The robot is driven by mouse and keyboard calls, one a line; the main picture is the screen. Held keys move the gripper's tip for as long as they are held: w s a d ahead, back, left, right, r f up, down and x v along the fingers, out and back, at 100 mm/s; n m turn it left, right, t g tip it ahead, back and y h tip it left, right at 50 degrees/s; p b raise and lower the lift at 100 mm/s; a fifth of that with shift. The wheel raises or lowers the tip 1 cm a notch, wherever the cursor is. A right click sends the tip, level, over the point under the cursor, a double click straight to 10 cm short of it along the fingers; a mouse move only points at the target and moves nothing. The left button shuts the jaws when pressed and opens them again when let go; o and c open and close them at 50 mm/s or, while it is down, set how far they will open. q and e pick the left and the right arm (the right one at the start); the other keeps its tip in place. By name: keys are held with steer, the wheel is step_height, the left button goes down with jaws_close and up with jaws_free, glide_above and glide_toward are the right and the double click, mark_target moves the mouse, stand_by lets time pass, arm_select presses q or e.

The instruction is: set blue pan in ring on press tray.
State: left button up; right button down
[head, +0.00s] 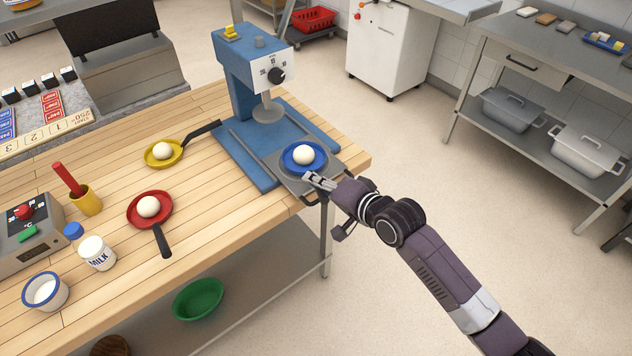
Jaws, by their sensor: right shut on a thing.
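The blue pan (291,168) with a white dough ball (304,154) in it is at the press tray (310,186), which sticks out at the front of the blue press (243,70). My right gripper (313,178) is at the near right edge of the pan, shut on what looks like the pan's handle, which the fingers hide. The ring on the tray is hidden under the pan, so I cannot tell whether the pan rests in it or is just above it. My left gripper is not in view.
A yellow pan (177,157) and a red pan (136,219), each with a dough ball, stand on the wooden table (225,195). A milk bottle (97,254), a yellow cup (88,203) and a control box (25,235) are at the left.

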steer(key=shift+f, duration=0.35)
steer(key=c, duration=1.9)
jaws_free()
steer(key=b+v, duration=0.1)
steer(key=v, duration=1.1)
